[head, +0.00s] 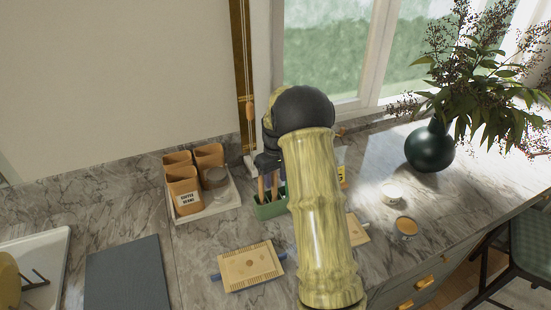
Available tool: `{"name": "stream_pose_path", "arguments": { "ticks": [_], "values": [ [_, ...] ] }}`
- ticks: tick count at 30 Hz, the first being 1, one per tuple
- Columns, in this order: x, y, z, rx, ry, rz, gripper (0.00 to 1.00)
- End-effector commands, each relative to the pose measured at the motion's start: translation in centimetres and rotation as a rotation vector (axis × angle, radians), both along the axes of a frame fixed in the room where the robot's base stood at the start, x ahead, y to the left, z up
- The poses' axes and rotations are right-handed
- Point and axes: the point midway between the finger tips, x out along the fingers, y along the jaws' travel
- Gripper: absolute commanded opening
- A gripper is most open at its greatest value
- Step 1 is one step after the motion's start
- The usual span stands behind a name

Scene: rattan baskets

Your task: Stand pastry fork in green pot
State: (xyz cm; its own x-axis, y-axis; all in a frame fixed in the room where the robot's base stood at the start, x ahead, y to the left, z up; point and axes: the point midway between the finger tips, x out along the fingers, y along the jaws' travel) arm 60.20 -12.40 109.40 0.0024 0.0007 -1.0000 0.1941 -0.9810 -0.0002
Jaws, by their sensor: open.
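The green pot (271,209) is a small green rectangular holder on the marble counter, left of my arm. Several upright brown handles (263,189) stand in it; their lower ends are hidden by its wall. I cannot tell whether one of them is the pastry fork, and I see no fork clearly elsewhere. My gripper (270,172) is dark and mostly hidden by my own arm. It is just above and behind the pot, close to the handles. It is open. Whether it touches a handle is unclear.
A white tray (214,213) with orange canisters (184,191) and a jar stands left of the pot. A grey slab (127,273) lies left.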

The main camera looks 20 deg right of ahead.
Motion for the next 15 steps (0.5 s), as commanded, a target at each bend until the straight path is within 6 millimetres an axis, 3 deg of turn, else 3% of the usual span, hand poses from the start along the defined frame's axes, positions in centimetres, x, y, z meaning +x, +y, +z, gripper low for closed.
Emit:
{"name": "stream_pose_path", "arguments": {
  "ticks": [5,15],
  "values": [
    [0.1,0.0,2.5,-0.001,-0.005,0.000,0.42],
    [0.1,0.0,9.3,-0.001,-0.004,0.000,0.42]
  ]
}}
